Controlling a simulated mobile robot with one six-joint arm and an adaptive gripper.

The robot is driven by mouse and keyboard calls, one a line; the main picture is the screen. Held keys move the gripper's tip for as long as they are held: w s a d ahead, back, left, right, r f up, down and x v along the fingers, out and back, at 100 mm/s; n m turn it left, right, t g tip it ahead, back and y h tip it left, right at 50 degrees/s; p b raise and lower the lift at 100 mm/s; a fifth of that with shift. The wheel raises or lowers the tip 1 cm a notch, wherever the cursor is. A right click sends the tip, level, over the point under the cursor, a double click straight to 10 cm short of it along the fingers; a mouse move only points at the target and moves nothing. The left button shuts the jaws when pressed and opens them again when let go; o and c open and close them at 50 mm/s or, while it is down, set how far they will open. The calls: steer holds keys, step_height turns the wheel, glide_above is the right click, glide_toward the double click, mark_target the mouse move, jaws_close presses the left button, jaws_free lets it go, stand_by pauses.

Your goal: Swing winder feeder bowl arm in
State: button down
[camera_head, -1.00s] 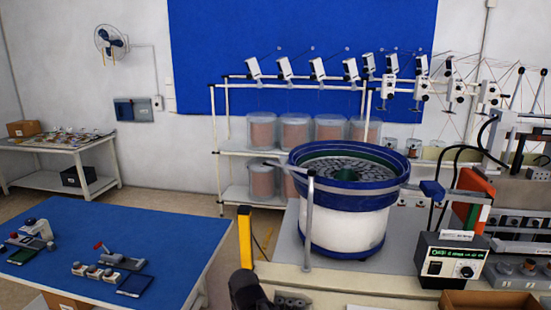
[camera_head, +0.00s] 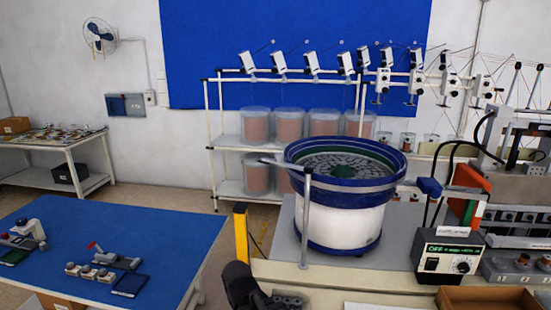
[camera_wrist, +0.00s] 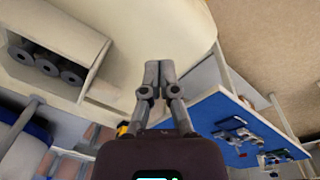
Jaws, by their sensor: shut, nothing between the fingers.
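The feeder bowl (camera_head: 340,190) has a blue rim and a white drum base, and it holds many small dark parts around a green centre. A grey upright post (camera_head: 306,222) stands at its front left. A thin grey arm (camera_head: 280,163) reaches from near the post's top out to the left, beyond the bowl's rim. My gripper (camera_wrist: 160,72) is shut and empty in the wrist view, with its fingertips together and touching nothing I can make out. In the head view a dark part of my arm shows at the bottom, in front of the bench and below the bowl.
A control box (camera_head: 450,255) with a green display and knob stands right of the bowl. A yellow post (camera_head: 240,235) is by the bench's left end. A blue-topped table (camera_head: 150,225) is at the left, and open floor lies behind it. Spool racks stand behind the bowl.

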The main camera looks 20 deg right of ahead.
mark_target(278, 157)
steer(key=w+d+r+n+t+h+p, duration=0.2)
steer(key=w+d+r+n+h+p, duration=0.25)
steer(key=r, duration=0.35)
steer(key=w+d+r+n+t+h+p, duration=0.3)
steer(key=d+r+n+p, duration=0.25)
steer(key=r, duration=0.25)
steer(key=w+r+n+t+h+p, duration=0.2)
steer(key=w+r+n+t+p, duration=0.1)
steer(key=r+n, duration=0.5)
steer(key=w+d+r+n+t+h+p, duration=0.1)
steer(key=w+r+n+t+p, duration=0.3)
steer(key=r+n, duration=0.4)
step_height(278, 157, up, 4)
steer(key=shift+w+d+r+h, duration=0.15)
steer(key=shift+w+d+h, duration=0.05)
steer(key=shift+h, duration=0.35)
steer(key=x, duration=1.3)
steer(key=shift+a+r, duration=0.1)
steer(key=shift+a, duration=0.05)
steer(key=shift+w+d, duration=0.4)
steer(key=shift+d, duration=0.05)
